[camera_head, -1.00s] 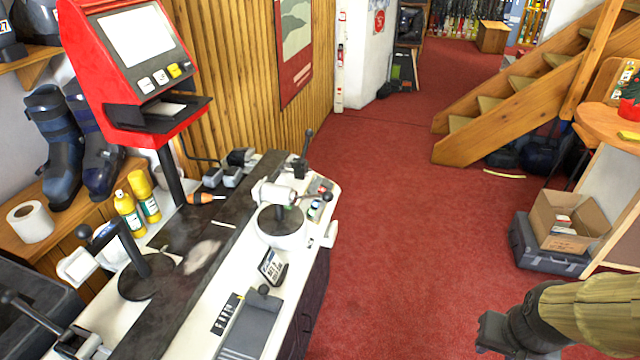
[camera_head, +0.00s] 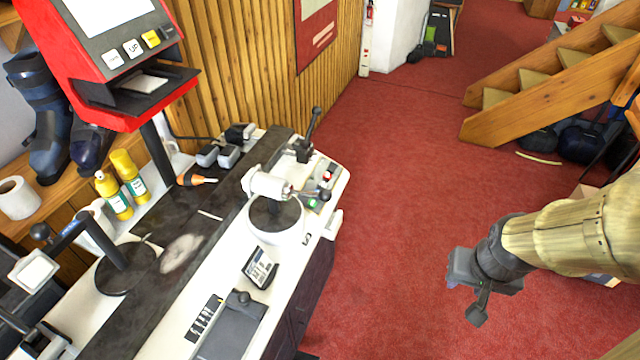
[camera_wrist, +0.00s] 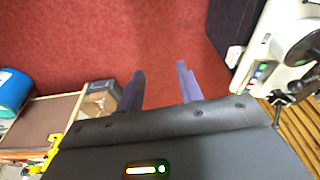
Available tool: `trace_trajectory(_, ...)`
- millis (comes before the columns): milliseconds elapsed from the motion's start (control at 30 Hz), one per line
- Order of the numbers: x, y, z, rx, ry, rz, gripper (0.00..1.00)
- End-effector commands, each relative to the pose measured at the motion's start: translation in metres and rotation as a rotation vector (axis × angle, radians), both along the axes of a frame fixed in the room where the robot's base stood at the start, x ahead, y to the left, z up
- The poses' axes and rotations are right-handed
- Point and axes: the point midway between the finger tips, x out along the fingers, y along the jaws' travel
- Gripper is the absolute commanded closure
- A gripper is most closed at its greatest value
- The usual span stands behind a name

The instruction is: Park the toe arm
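The bench (camera_head: 215,300) carries two devices with arms, and no readable label tells me which is the toe arm. The nearer left one has a black disc (camera_head: 120,285), a post, and an arm with a black ball knob (camera_head: 40,232) and white pad (camera_head: 33,270). The farther one has a white drum (camera_head: 275,245), a white head (camera_head: 262,183) and a black-knobbed lever (camera_head: 322,195). My gripper (camera_head: 468,296) is over the red floor, right of the bench and apart from it. In the wrist view its fingers (camera_wrist: 162,82) are apart with nothing between them.
A red console (camera_head: 120,60) stands behind the bench, beside yellow bottles (camera_head: 125,180) and an orange-handled tool (camera_head: 195,180). An upright black lever (camera_head: 312,125) rises at the bench's far end. Wooden stairs (camera_head: 560,85) stand at the far right. Red carpet (camera_head: 400,180) between is clear.

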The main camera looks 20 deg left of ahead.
Motion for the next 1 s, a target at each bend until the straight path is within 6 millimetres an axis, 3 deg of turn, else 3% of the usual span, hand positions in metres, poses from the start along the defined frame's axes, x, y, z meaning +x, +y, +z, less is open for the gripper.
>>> trace_trajectory(367,0.0,0.0,0.0,0.0,0.0,0.0,0.64)
trace_trajectory(500,0.002,-0.001,-0.001,-0.003,-0.008,0.002,0.45)
trace_trajectory(567,0.008,-0.002,-0.004,-0.009,-0.025,0.009,0.45)
trace_trajectory(667,0.029,-0.005,-0.011,-0.032,-0.087,0.04,0.45)
trace_trajectory(833,0.09,-0.006,-0.028,-0.065,-0.286,0.144,0.45)
trace_trajectory(1000,0.152,0.014,-0.041,-0.035,-0.515,0.302,0.45)
